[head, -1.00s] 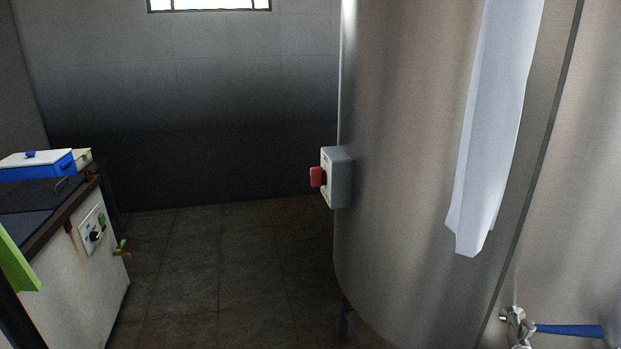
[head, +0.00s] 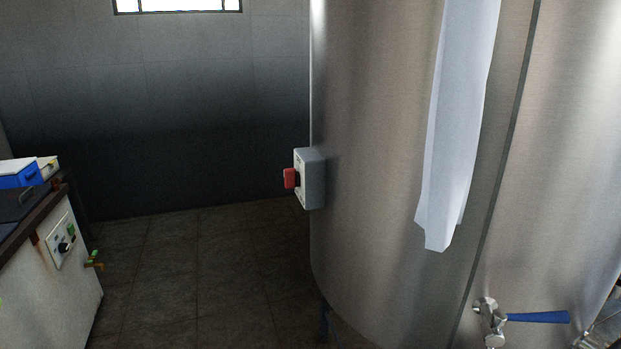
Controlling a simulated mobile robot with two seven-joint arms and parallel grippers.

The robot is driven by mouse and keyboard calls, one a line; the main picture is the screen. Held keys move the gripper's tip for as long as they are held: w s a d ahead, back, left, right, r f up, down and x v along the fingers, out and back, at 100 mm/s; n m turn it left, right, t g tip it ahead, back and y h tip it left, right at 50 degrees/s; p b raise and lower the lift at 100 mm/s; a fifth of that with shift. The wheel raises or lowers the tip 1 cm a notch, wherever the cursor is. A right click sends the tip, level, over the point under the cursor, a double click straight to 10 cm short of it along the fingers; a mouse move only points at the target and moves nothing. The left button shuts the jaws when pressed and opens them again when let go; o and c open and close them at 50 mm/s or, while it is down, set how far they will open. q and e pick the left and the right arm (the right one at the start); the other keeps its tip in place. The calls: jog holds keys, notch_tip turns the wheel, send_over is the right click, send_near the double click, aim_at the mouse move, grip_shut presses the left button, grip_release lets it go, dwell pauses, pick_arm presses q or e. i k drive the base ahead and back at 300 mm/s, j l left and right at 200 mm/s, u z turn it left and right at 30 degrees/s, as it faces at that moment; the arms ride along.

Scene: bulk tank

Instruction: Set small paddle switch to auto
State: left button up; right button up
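A grey switch box (head: 314,178) is mounted on the left side of the large steel tank (head: 375,120). A red paddle-like handle (head: 290,178) sticks out from its left face. The box is seen nearly edge-on, so its markings and the handle's setting cannot be read. A second control plate (head: 62,241) with a black knob (head: 64,247) and a green part is on the front of the white cabinet at left. Its labels are too small to read. I cannot tell which of the two is the small paddle switch. Neither gripper is in view.
The rusty white cabinet (head: 50,300) has a dark top carrying a blue box with a white lid (head: 18,173). A small tap (head: 95,260) juts from its side. A white cloth (head: 455,130) hangs on the tank above a blue-handled valve (head: 535,317). The tiled floor (head: 200,270) between is clear.

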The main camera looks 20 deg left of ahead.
aim_at(292, 180)
jog(key=i+j+z, duration=0.1)
jog(key=z, duration=0.3)
jog(key=j+z, duration=0.1)
jog(key=z, duration=0.35)
jog(key=i+j+z, duration=0.15)
jog(key=j, duration=0.3)
jog(key=j+z, duration=0.15)
jog(key=j, duration=0.3)
jog(key=j+u, duration=0.1)
jog(key=j, duration=0.8)
